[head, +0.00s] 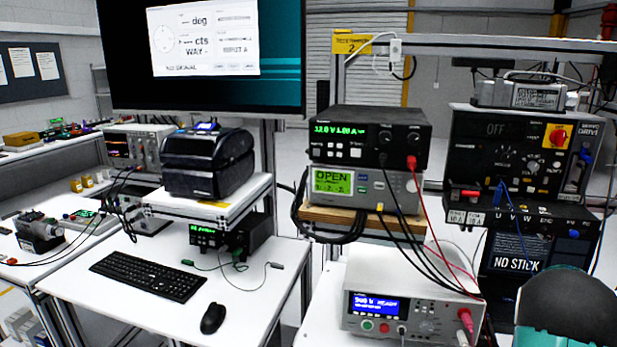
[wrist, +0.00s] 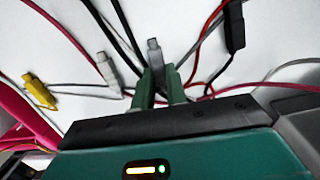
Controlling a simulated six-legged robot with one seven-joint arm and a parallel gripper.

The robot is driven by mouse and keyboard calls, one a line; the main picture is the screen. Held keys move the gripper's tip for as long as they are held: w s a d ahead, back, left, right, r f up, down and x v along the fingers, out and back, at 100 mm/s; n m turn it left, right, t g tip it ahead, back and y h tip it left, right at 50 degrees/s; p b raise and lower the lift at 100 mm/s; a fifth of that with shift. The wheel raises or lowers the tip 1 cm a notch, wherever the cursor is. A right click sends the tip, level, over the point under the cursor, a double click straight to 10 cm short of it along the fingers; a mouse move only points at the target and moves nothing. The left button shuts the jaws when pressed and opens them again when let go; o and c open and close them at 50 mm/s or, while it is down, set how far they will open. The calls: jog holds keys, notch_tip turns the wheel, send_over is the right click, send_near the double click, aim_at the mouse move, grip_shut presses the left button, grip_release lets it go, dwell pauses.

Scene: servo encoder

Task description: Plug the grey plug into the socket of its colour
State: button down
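The grey plug (wrist: 153,48) shows in the wrist view between the two green fingers of my gripper (wrist: 161,84). The fingers lie close against both its sides, and its tip points away from my gripper. A dark grey part fills the gap between the fingers. In the head view, a row of sockets marked U, V, W and ENC (head: 522,212) runs along the lower front of the motor drive panel at the right. A blue lead goes in there. I cannot make out which socket is grey. My gripper is not visible in the head view.
In the wrist view, a whitish plug (wrist: 104,67), a yellow plug (wrist: 40,92) and a black plug (wrist: 235,25) with loose leads lie around my gripper on a white surface. In the head view, stacked instruments (head: 368,140) and a white tester (head: 410,300) stand left of the panel.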

dwell(0.4)
jog(key=shift+r, duration=2.5)
